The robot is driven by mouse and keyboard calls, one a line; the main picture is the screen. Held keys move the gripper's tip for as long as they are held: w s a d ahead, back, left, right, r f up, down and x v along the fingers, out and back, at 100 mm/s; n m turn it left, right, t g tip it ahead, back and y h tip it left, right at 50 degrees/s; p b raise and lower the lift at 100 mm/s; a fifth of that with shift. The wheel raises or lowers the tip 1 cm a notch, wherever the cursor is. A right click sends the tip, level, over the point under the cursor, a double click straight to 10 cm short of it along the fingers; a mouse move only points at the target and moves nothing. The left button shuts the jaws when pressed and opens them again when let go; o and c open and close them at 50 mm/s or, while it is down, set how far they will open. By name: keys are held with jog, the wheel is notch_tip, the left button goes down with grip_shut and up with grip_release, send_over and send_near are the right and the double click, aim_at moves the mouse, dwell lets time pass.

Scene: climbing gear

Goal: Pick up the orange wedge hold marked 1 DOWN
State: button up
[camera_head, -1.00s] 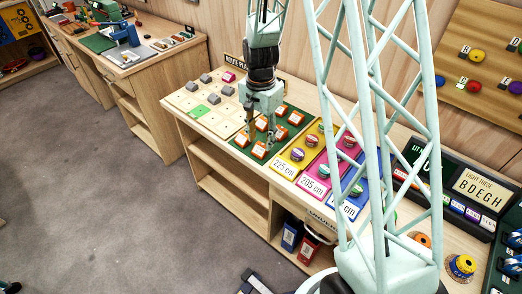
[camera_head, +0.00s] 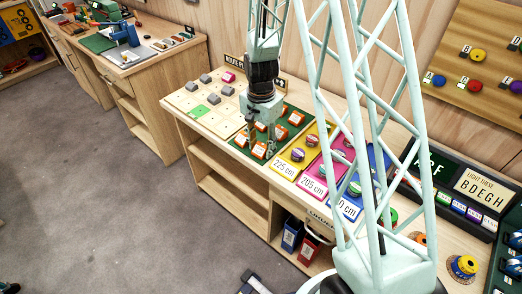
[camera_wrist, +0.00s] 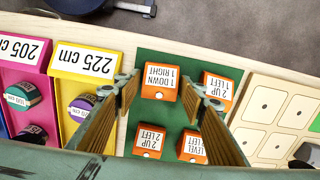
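The orange wedge hold marked 1 DOWN, 1 RIGHT (camera_wrist: 161,82) sits on the green panel in the wrist view, label upside down, between and beyond my gripper's fingers. In the head view it appears to be the front wedge nearest the yellow panel (camera_head: 259,151). My gripper (camera_wrist: 164,92) is open and empty, one finger on each side of that wedge's line. In the head view my gripper (camera_head: 261,143) hangs over the green panel, close above the wedges. I cannot tell whether the fingers touch anything.
Other orange wedges stand close by: 2 UP 1 LEFT (camera_wrist: 216,88), 2 UP 2 LEFT (camera_wrist: 149,141) and LEVEL 2 LEFT (camera_wrist: 191,147). The yellow 225 cm panel (camera_wrist: 87,62) with round holds lies beside the green panel (camera_wrist: 183,59). Pale squares with grey blocks lie on the other side.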

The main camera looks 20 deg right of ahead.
aim_at(261, 146)
jog(key=c, duration=0.6)
jog(key=shift+r, duration=0.15)
jog(key=shift+c, duration=0.2)
jog(key=shift+r+p, duration=0.3)
jog(key=shift+r, duration=1.4)
jog(key=s+a+r, duration=0.1)
jog(key=s+a, duration=0.1)
jog(key=s, duration=1.4)
jog(key=shift+r, duration=0.15)
